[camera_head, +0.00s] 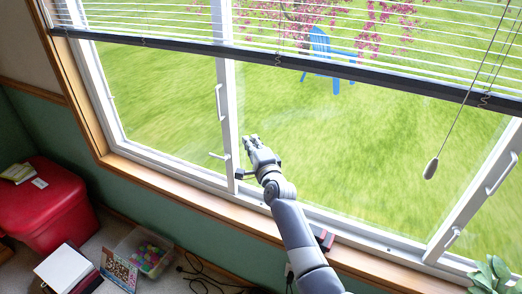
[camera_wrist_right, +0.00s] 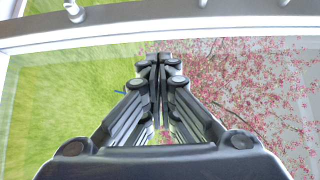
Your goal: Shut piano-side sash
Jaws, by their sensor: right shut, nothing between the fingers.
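The white-framed window has a left sash whose upright stile (camera_head: 227,125) carries a white handle (camera_head: 219,103) and a small lower latch (camera_head: 218,156). A second white stile (camera_head: 470,200) with a handle (camera_head: 501,174) stands at the right. No piano shows, so I cannot tell which sash is piano-side. My right gripper (camera_head: 250,139) is shut and empty, just right of the left stile in the picture; contact is unclear. The right wrist view shows its closed fingers (camera_wrist_right: 158,62) below a white frame bar (camera_wrist_right: 160,31). My left gripper is out of view.
A blind (camera_head: 300,68) hangs over the upper window, its cord ending in a pull (camera_head: 431,168). The wooden sill (camera_head: 180,190) runs below, with a dark red object (camera_head: 325,239) on it. A red stool (camera_head: 45,205) and toy bin (camera_head: 147,250) stand lower left.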

